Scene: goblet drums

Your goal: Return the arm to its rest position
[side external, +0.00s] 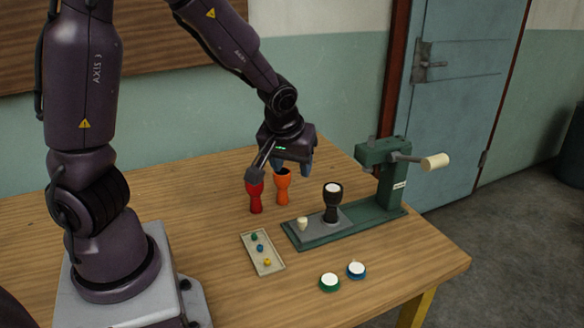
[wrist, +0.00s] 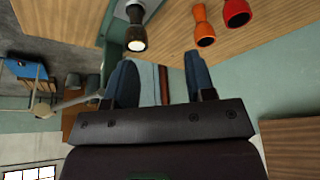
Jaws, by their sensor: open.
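My gripper (side external: 291,165) hangs above the back of the table, over the orange goblet body. In the wrist view its two blue fingers (wrist: 160,80) are spread apart with nothing between them. A black goblet drum (side external: 332,203) with a white head stands upright on the base of a green press. The orange goblet body (side external: 283,189) and a red one (side external: 255,198) stand upright on the table; a dark part of my arm's end overlaps the red one's top. The wrist view also shows the black drum (wrist: 136,38), the orange body (wrist: 204,30) and the red body (wrist: 237,12).
The green press (side external: 385,185) with a cream-handled lever stands at the right. A shallow tray (side external: 250,243) holds small coloured pieces. Green-rimmed (side external: 329,282) and blue-rimmed (side external: 356,269) white discs lie near the front edge. The wooden table (side external: 210,215) is bare to the left; a wall stands behind.

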